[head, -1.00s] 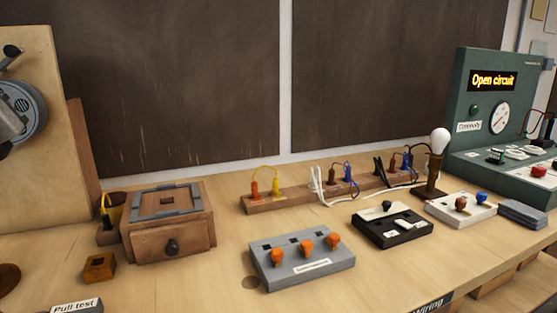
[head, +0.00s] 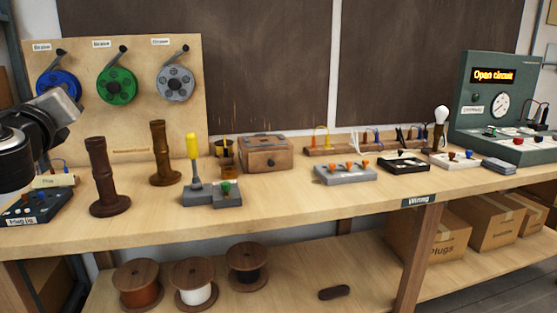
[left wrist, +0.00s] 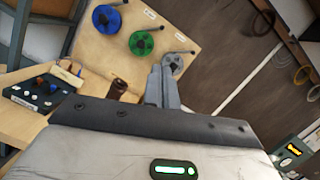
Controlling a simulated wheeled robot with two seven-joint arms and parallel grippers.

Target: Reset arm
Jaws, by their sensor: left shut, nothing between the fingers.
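My left arm comes in at the left edge of the head view, raised above the bench beside the spool board. In the left wrist view, my left gripper (left wrist: 165,85) has its two fingers together with nothing between them. It is in the air, in front of the spool board in that picture. My right gripper is not in view. The wooden bench (head: 330,205) lies below. The green tester (head: 490,100) at the right reads "Open circuit", and the bulb (head: 441,114) near it looks unlit.
The spool board (head: 130,130) stands at the back left. Two dark wooden posts (head: 104,180) and a plug jig (head: 38,204) are near my arm. A yellow-handled tool (head: 193,150), a wooden box (head: 266,153) and switch blocks (head: 345,174) line the bench. Its front strip is mostly clear.

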